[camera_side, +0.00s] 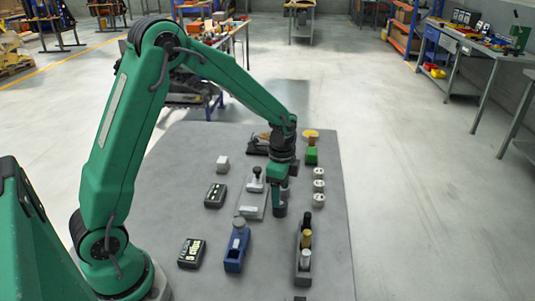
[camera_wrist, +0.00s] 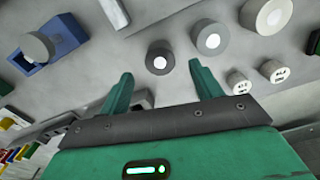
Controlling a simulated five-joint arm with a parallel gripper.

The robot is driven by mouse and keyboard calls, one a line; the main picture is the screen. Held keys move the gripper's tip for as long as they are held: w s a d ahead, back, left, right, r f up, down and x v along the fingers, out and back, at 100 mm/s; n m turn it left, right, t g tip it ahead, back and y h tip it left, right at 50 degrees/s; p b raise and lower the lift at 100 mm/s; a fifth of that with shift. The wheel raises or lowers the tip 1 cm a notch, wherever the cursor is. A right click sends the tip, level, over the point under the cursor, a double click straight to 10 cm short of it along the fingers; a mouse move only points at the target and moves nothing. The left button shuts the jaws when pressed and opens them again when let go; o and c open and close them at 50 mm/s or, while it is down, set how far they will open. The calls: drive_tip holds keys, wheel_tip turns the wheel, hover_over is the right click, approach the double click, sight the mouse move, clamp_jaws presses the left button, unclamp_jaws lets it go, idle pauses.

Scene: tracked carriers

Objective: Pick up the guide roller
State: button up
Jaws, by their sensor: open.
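My gripper (camera_wrist: 160,78) is open and empty in the wrist view, its two green fingers spread apart. A dark round roller (camera_wrist: 158,58) with a pale centre shows just beyond the gap between the fingertips. A grey roller (camera_wrist: 209,38) is up and right of it, and a larger whitish one (camera_wrist: 268,16) is farther right. I cannot tell for certain which is the guide roller. In the side view my gripper (camera_side: 279,208) points down over the middle of the grey table, left of several small pale cylinders (camera_side: 319,186) in a row; it hides what lies behind it.
A blue holder (camera_side: 234,262) with a grey cylinder and a dark rack (camera_side: 303,275) of upright cylinders stand at the front. Bare table lies front centre.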

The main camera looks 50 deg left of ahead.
sight(280, 208)
drive_tip(key=shift+f, duration=0.35)
drive_tip(key=shift+f, duration=0.1)
drive_tip(key=shift+f, duration=2.5)
drive_tip(key=shift+c, duration=0.3)
drive_tip(key=c, duration=1.2)
drive_tip(key=shift+o, duration=0.2)
drive_tip(key=shift+r, duration=0.15)
